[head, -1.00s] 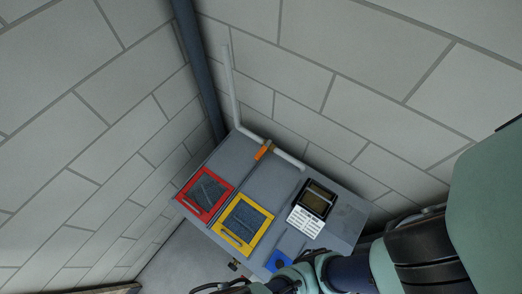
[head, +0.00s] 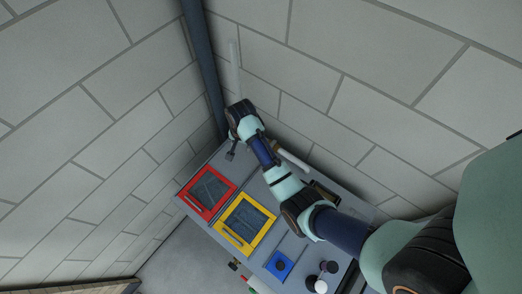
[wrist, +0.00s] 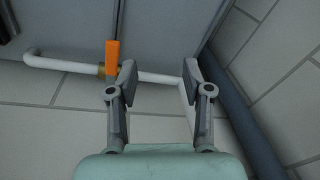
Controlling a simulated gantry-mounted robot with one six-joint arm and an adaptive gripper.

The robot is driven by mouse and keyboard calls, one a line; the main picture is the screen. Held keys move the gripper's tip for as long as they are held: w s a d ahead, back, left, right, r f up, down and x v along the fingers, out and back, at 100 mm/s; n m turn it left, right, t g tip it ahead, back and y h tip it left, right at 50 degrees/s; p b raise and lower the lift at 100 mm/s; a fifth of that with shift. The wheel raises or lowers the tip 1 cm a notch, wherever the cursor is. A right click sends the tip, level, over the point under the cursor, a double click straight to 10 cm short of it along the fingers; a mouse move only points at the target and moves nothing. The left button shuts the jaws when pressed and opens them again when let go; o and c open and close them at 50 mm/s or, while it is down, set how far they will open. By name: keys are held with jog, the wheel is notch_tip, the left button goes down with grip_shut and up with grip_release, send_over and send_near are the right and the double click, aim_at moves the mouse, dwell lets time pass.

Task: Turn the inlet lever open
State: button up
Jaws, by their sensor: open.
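The inlet lever (wrist: 112,58) is a small orange handle on a brass-coloured fitting on the white pipe (wrist: 60,65) in the wrist view. It points up in that picture, across the pipe. My gripper (wrist: 157,72) is open and empty. Its left finger is just right of the lever, and the lever lies outside the gap between the fingers. I cannot tell whether that finger touches it. In the head view my gripper (head: 231,154) is over the back corner of the grey bench, and my arm hides the lever.
The grey bench (head: 222,160) carries a red-framed tray (head: 186,199), a yellow-framed tray (head: 240,243) and a blue block with a dark knob (head: 279,265). Block walls and a dark vertical pipe (head: 203,70) stand close behind. Several small items sit at the front right.

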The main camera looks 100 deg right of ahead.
jog(key=s+f+m, duration=0.1)
jog(key=s, duration=0.2)
jog(key=s+f+m+y, duration=0.1)
jog(key=s, duration=0.2)
jog(key=s+d+f+m, duration=0.1)
jog(key=s+m, duration=0.1)
jog(key=s, duration=0.1)
jog(key=shift+s+f+g+y, duration=0.15)
jog(key=shift+s+g+y, duration=0.15)
jog(key=shift+s, duration=0.05)
notch_tip(320, 180, down, 8)
jog(key=shift+w+r, duration=0.1)
jog(key=shift+w, duration=0.05)
grip_shut()
